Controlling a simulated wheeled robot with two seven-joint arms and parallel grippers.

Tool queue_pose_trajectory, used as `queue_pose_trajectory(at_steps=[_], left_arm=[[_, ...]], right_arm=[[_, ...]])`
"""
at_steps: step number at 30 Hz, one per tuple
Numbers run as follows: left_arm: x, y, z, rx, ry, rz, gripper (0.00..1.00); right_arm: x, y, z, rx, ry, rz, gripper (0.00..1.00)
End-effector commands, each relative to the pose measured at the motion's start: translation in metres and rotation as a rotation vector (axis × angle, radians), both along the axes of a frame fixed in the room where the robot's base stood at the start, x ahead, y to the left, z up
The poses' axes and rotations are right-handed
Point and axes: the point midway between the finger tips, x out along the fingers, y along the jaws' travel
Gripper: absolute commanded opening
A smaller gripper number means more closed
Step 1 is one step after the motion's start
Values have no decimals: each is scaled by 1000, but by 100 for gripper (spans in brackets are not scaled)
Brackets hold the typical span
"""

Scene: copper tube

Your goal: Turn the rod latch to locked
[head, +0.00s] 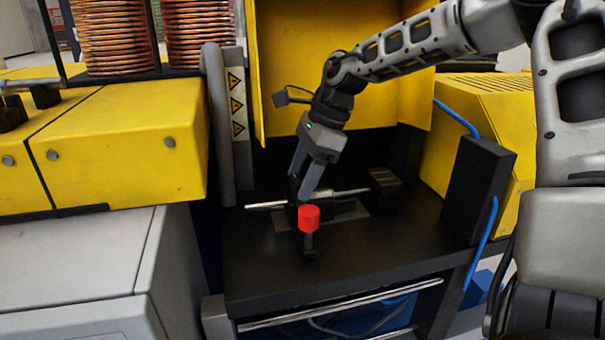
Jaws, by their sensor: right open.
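The rod latch shows as a silver rod (264,205) lying across the black deck (345,265) and running right toward a black block (385,188). A red knob (309,217) stands in front of the rod, with a black piece below it. My right gripper (303,198) reaches down from the upper right, just behind and above the red knob. It is open, and its fingers partly hide the rod's middle. I cannot tell whether it touches the rod or knob. My left gripper is not in view.
Yellow machine panels (120,140) and a grey post with warning labels (237,105) stand left of the deck. Copper coils (112,35) are at upper left. A black upright box (475,205) with blue hoses bounds the deck's right side. The deck's front is clear.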

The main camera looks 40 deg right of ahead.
Motion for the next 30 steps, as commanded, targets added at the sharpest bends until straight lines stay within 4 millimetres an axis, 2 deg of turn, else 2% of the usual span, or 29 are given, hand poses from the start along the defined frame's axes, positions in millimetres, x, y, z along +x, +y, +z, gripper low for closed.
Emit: queue_pose_trajectory(at_steps=[4, 5, 9, 10, 20, 30], left_arm=[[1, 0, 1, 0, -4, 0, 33], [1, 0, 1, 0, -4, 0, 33], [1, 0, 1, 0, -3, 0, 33], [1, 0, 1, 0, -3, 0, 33], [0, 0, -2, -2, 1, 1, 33], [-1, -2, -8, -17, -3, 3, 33]], right_arm=[[0, 0, 0, 0, 0, 0, 63], [0, 0, 0, 0, 0, 0, 60], [0, 0, 0, 0, 0, 0, 21], [0, 0, 0, 0, 0, 0, 18], [1, -1, 0, 1, -1, 30, 18], [3, -2, -2, 1, 0, 241, 18]])
